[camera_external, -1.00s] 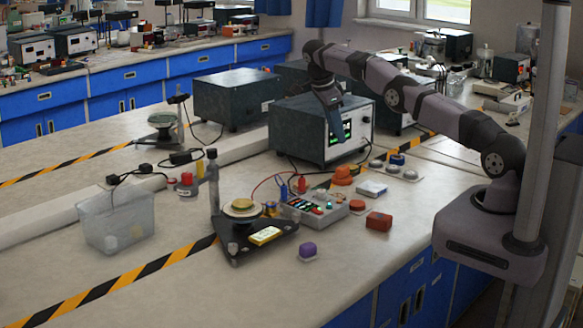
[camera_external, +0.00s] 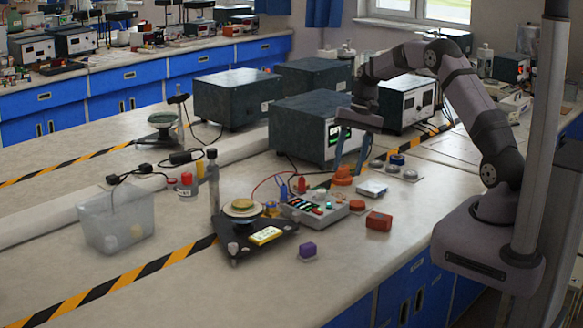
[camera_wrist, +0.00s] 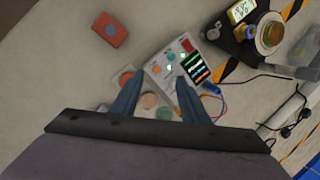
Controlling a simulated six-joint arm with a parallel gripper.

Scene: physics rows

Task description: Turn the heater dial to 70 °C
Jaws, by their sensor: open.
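The dark three-cornered unit (camera_external: 250,240) looks most like the heater: it has a round plate (camera_external: 242,208) on top, a yellow display (camera_external: 265,236) and a pale round knob (camera_external: 233,248), possibly the dial. In the wrist view the unit (camera_wrist: 238,45) is at the top right, with its pale knob (camera_wrist: 213,34) at the near corner. No temperature reading or dial mark is legible. My gripper (camera_external: 349,168) is open and empty, fingers down, near an orange knob-like part (camera_external: 343,177). In the wrist view my gripper (camera_wrist: 157,78) has its fingers spread over a control box (camera_wrist: 165,60).
A red block (camera_external: 378,221), a purple block (camera_external: 307,250) and a white box (camera_external: 372,188) lie around the control box. Dark instrument cases (camera_external: 300,125) stand behind. A clear bin (camera_external: 116,222) is at left.

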